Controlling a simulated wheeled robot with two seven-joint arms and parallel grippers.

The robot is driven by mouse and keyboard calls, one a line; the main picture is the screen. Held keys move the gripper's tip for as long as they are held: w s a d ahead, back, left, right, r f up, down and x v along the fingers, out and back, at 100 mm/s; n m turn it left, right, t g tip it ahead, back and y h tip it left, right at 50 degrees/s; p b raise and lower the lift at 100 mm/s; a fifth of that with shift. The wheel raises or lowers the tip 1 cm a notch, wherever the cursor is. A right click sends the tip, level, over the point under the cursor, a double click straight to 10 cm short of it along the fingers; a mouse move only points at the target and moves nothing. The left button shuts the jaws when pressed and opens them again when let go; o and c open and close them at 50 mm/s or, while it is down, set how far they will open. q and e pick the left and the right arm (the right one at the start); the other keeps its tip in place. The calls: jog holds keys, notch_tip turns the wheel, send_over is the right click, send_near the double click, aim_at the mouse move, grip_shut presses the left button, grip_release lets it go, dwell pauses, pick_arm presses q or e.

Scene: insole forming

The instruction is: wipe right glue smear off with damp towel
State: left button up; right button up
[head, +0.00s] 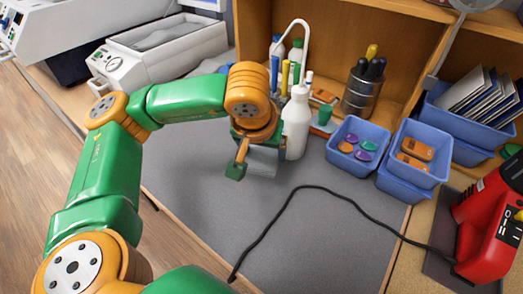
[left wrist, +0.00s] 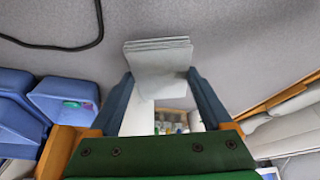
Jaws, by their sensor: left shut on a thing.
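My left gripper (head: 254,158) is shut on a folded light grey towel (head: 262,163), low over the grey mat (head: 215,195) and just left of a white bottle (head: 296,125). In the left wrist view the folded layers of the towel (left wrist: 158,66) stick out beyond the two fingers of my left gripper (left wrist: 160,82). I cannot tell whether the towel touches the mat. I cannot make out a glue smear in either view. My right gripper is in neither view.
A black cable (head: 292,200) curves across the mat to a red machine (head: 490,225) at the right. Blue bins (head: 343,165) with coloured pieces and a pen cup (head: 364,90) stand by the wooden shelf (head: 330,25). The mat's front middle is clear beside the cable.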

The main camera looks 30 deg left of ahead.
pick_arm(q)
jog(key=shift+w+r+p, duration=0.1)
jog(key=shift+r+p, duration=0.4)
jog(key=shift+r, duration=0.45)
jog(key=shift+r+p, duration=0.3)
jog(key=shift+r, duration=0.15)
